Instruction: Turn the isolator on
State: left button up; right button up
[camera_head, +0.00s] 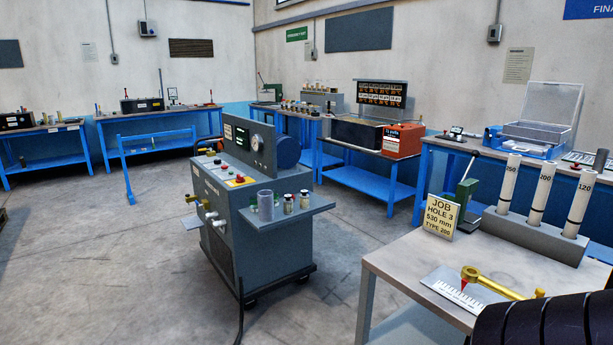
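A grey wheeled machine (222,215) stands on the floor at the middle of the view. Its sloping top panel carries small buttons and a red knob on a yellow plate (240,181), which looks like an isolator switch. The knob is too small for me to read its position. Grey switch boxes also hang on the walls, one at the back left (147,28) and one at the right (494,33); I cannot tell whether either is an isolator. Neither of my grippers shows in the view.
A side shelf (290,212) on the machine holds a grey cylinder and small jars. A table (400,260) with a job sign (441,215), white tubes and a brass tool stands at the front right. Blue benches line the walls. Open floor (100,270) lies left of the machine.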

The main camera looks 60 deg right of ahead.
aim_at(240, 179)
jog(key=z, duration=1.3)
jog(key=i+j, duration=0.15)
jog(key=i, duration=0.3)
jog(key=i+j, duration=0.15)
jog(key=i, duration=0.3)
jog(key=i+j, duration=0.15)
jog(key=i, duration=0.3)
